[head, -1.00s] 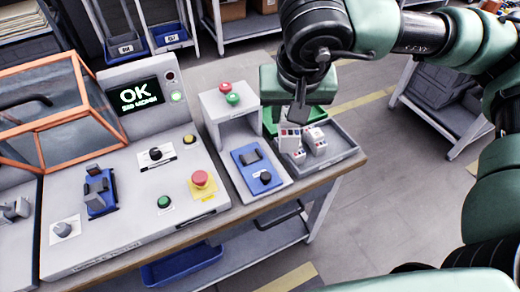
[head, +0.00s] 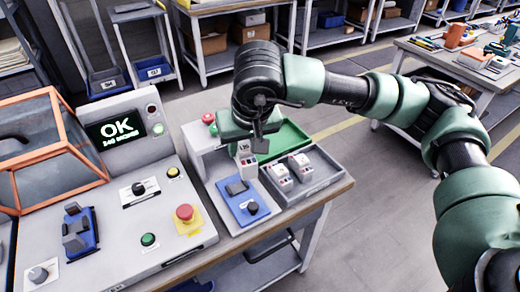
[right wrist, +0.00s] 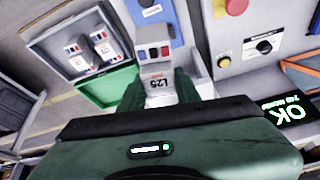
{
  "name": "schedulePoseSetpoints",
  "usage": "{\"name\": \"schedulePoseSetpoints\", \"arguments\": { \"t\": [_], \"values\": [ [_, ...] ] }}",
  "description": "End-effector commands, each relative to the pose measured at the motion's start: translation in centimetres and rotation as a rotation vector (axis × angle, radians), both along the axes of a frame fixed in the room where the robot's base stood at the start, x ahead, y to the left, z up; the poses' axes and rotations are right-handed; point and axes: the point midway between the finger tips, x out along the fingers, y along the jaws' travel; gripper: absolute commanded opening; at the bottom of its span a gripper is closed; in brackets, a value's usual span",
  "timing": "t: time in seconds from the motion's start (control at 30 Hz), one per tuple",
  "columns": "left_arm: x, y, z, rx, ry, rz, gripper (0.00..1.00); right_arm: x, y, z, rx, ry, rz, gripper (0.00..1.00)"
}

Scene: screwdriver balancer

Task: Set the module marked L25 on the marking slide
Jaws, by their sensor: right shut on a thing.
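The light grey module marked L25 (head: 246,167) is upright in my right gripper (head: 250,143), just beyond a blue plate. The right wrist view also shows the module (right wrist: 157,84), its label reading upside down, between the two green fingers. The blue plate (head: 256,212), which looks like the marking slide, carries a dark block and a black knob. In the head view the module is close to the plate's far end; I cannot tell whether it touches anything below. My left gripper is not in view.
A grey tray (head: 328,183) to the right holds two similar modules (head: 300,166), with a green bin (head: 285,139) behind it. A grey stand (head: 193,138) with red and green buttons is left of my gripper. The test console (head: 142,205) shows OK.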

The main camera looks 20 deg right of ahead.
Motion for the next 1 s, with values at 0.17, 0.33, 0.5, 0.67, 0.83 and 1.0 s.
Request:
{"name": "schedulePoseSetpoints", "arguments": {
  "t": [0.17, 0.33, 0.5, 0.67, 0.83, 1.0],
  "values": [
    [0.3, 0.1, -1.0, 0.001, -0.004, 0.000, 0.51, 3.2, 1.2, -5.3, -0.002, 0.005, 0.112, 0.00],
    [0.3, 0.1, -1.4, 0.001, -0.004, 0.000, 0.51, 4.7, 1.3, -8.3, -0.014, 0.005, 0.171, 0.00],
    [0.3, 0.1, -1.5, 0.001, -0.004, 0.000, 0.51, 5.2, 1.3, -9.4, -0.022, 0.003, 0.192, 0.00],
    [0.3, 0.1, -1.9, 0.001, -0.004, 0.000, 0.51, 5.2, 1.3, -10.4, -0.023, 0.005, 0.192, 0.00],
    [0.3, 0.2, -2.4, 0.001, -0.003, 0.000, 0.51, 5.2, 1.3, -11.9, -0.023, 0.006, 0.191, 0.00],
    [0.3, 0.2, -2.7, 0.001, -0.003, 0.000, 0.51, 5.2, 1.3, -12.9, -0.022, 0.004, 0.192, 0.00]
  ]
}}
